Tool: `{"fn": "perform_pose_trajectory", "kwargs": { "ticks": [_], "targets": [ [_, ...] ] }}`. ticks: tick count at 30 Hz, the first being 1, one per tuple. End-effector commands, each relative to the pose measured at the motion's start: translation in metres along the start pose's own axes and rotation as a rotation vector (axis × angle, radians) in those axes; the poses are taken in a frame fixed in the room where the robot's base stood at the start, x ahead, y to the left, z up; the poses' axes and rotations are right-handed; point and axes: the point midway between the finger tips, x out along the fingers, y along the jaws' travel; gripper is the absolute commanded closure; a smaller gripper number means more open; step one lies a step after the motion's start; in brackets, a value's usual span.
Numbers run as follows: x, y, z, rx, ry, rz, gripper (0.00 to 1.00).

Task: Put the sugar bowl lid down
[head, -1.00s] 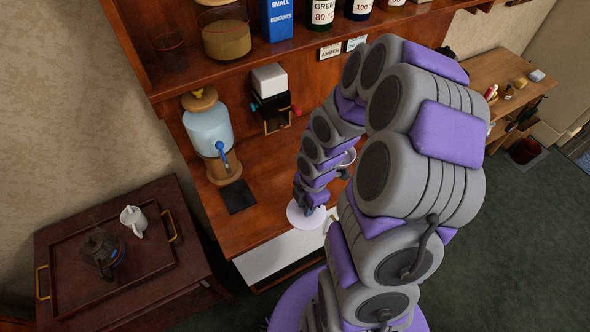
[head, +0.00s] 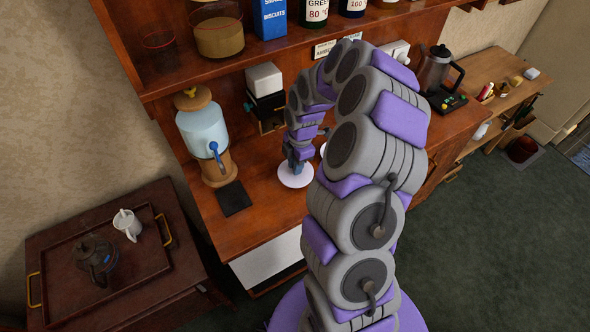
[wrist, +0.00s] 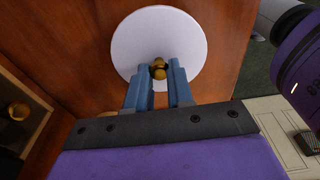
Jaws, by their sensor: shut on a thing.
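The sugar bowl lid is a round white disc (head: 296,181) with a brass knob. In the wrist view the lid (wrist: 133,50) lies face-on below my gripper (wrist: 163,68), with the knob between the blue fingertips. My gripper (head: 297,165) is shut on the knob. In the head view the lid is over the wooden counter, level with it. I cannot tell whether it touches the wood. A pale rim (head: 323,150) shows partly behind my arm; I cannot tell whether it is the sugar bowl.
A glass dispenser (head: 203,135) and a dark pad (head: 234,198) are left on the counter (head: 262,200). A black and white machine (head: 265,85) stands behind. A glass coffee maker (head: 435,68) is at the right. A side table at left holds a tray (head: 62,290) with a pot and jug.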

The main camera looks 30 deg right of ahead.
Motion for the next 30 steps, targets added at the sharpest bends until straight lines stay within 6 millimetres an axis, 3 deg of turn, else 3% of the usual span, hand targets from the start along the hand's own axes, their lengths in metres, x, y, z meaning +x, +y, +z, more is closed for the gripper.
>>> {"fn": "perform_pose_trajectory", "kwargs": {
  "ticks": [5, 12, 22, 23, 30],
  "targets": [
    [0.004, 0.006, 0.002, -0.001, 0.001, -0.002, 1.00],
    [0.036, 0.005, 0.006, -0.001, 0.001, -0.003, 1.00],
    [0.037, 0.005, 0.006, 0.000, 0.001, -0.001, 1.00],
    [0.037, 0.005, 0.006, 0.000, 0.001, 0.000, 0.75],
    [0.037, 0.005, 0.006, 0.000, 0.000, 0.000, 0.53]
  ]
}}
